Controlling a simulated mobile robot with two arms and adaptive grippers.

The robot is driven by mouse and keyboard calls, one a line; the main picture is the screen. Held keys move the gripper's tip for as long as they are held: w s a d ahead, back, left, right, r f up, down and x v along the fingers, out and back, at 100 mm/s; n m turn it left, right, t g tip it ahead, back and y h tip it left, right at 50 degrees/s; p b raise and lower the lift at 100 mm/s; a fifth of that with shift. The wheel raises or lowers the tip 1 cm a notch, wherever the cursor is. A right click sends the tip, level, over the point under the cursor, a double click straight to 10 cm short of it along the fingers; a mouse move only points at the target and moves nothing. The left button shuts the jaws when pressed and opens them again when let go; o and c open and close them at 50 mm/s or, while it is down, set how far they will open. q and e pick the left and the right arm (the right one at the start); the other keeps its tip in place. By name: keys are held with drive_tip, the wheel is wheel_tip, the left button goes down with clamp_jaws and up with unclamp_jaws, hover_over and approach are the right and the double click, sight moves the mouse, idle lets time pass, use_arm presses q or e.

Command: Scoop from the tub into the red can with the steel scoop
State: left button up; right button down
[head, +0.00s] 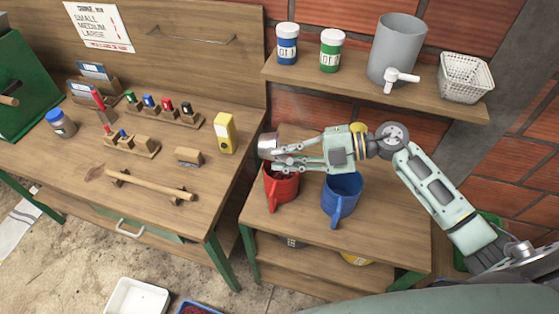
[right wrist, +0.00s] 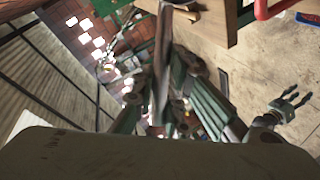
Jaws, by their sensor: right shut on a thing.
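The red can (head: 281,187) stands on the wooden side table, left of a blue can (head: 342,195). My right gripper (head: 285,155) reaches in from the right above the red can, shut on the steel scoop (head: 266,142). The scoop's grey cup is over the can's back left rim; its contents are hidden, and I cannot tell whether it touches the can. The fingers cover part of the can's mouth. A blue tub (head: 193,308) with dark red contents is cut off at the bottom edge. My left gripper (right wrist: 287,103) shows small in the right wrist view, empty, its fingers apart.
A white tub (head: 136,298) is beside the blue one. A shelf (head: 350,88) above my right arm carries two jars, a grey tank with a tap (head: 397,50) and a white basket (head: 465,78). The left workbench holds a yellow box (head: 225,133) and several small items.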

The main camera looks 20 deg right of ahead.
drive_tip(key=s+d+f+t+y+b, duration=0.1)
drive_tip(key=d+y+b, duration=0.4)
drive_tip(key=b, duration=0.9)
drive_tip(key=shift+s+d+f+n+t+y+b, duration=0.15)
drive_tip(key=shift+s+d+n+t+y+b, duration=0.2)
drive_tip(key=shift+s+t+y, duration=0.35)
drive_tip(key=shift+s, duration=0.1)
idle(0.9)
